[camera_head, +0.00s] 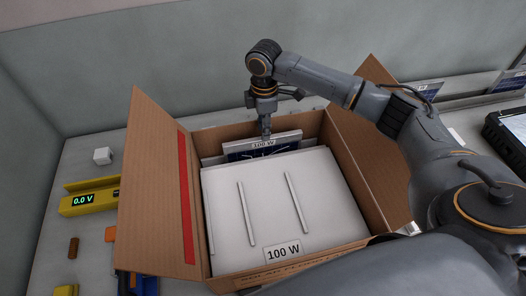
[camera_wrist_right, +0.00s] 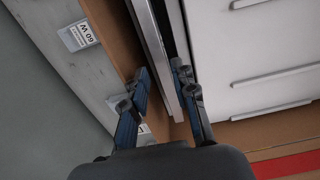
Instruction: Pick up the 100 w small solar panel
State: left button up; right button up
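The small 100 W solar panel (camera_head: 262,147) stands upright at the back of the open cardboard box. Its top edge carries a "100 W" label, and part of its dark face shows. My right gripper (camera_head: 266,132) points down at the top edge of this panel. In the right wrist view, its two fingers (camera_wrist_right: 161,75) are apart, one on each side of the panel's thin pale edge (camera_wrist_right: 163,72). I cannot see clear contact on both sides. My left gripper is not in view.
A larger white panel (camera_head: 270,205), also labelled "100 W", fills the front of the cardboard box (camera_head: 155,190). The box's side flaps stand up. A dark tablet (camera_head: 508,135) is at right.

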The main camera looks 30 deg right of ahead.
aim_at(263, 153)
jog(key=shift+s+f, duration=0.1)
jog(key=shift+f, duration=0.35)
notch_tip(263, 153, down, 3)
jog(key=shift+a+f+p, duration=0.15)
jog(key=shift+f+p, duration=0.05)
jog(key=shift+p, duration=0.5)
jog(key=shift+f, duration=0.35)
grip_shut()
jog(key=shift+r, duration=0.1)
